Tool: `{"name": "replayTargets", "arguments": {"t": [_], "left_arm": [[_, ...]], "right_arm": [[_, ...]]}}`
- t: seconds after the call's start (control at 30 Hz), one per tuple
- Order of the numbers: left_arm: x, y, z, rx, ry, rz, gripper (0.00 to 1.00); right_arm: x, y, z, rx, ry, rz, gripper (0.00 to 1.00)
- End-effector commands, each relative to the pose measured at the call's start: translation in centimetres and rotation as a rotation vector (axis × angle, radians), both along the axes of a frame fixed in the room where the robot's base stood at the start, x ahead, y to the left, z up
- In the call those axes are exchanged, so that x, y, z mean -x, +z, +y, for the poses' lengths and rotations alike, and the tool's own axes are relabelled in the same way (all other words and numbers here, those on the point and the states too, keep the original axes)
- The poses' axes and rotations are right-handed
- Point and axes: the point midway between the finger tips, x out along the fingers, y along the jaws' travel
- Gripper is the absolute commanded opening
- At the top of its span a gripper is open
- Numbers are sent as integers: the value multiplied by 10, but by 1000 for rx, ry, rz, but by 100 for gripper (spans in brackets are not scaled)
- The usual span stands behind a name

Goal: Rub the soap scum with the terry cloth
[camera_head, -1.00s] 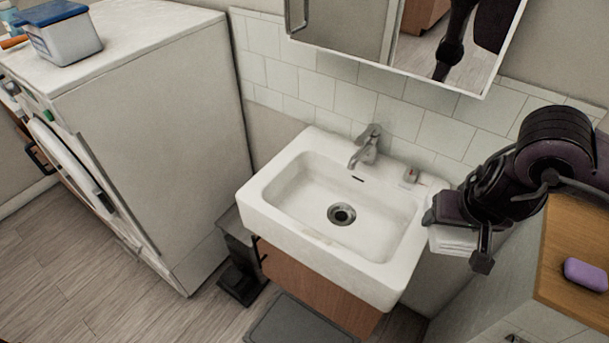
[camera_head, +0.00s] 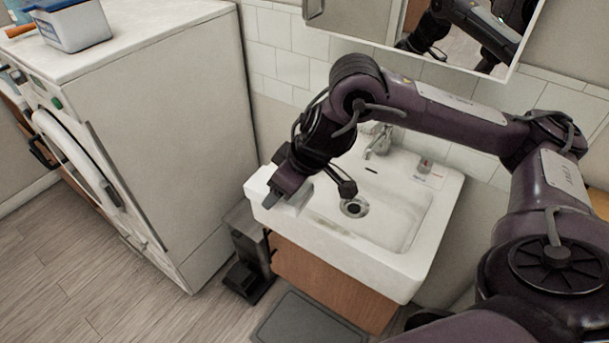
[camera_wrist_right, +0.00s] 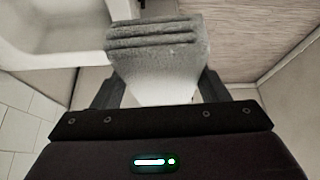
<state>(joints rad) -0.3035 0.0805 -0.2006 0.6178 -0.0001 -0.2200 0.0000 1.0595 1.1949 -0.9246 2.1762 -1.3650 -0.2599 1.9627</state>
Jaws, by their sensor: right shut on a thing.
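My right gripper (camera_head: 310,191) is shut on the folded terry cloth (camera_head: 297,197), over the left part of the white sink (camera_head: 410,273). In the right wrist view the cloth (camera_wrist_right: 158,58) is grey-white, folded in layers, and held between the two fingers. The sink (camera_wrist_right: 45,60) shows there at the upper left. A faint yellowish smear, apparently the soap scum (camera_head: 335,226), lies along the front inside of the basin, to the right of the cloth. I cannot tell whether the cloth touches the sink. My left gripper is not in view.
The faucet (camera_head: 379,141) stands at the back of the sink, partly behind my right arm. A white washing machine (camera_head: 190,120) stands at the left, with a blue-lidded tub (camera_head: 72,24) on top. A mirror cabinet hangs above.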

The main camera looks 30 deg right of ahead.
Motion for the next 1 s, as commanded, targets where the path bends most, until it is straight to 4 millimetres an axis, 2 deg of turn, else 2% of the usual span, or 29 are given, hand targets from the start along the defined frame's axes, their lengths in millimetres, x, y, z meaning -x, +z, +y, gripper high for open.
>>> {"name": "replayTargets", "arguments": {"t": [0.03, 0.2, 0.4, 0.63, 1.0], "left_arm": [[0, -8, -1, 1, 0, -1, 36], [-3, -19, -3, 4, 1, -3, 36], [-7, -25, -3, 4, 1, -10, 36], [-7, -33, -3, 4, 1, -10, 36], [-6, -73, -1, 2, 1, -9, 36]], "right_arm": [[2, -9, -15, -4, 43, 0, 31], [3, -5, -46, -25, 222, -31, 31], [3, 3, -67, -44, 361, -54, 31], [4, -1, -72, -48, 401, -61, 31], [4, -39, -71, -48, 399, -60, 31]]}}
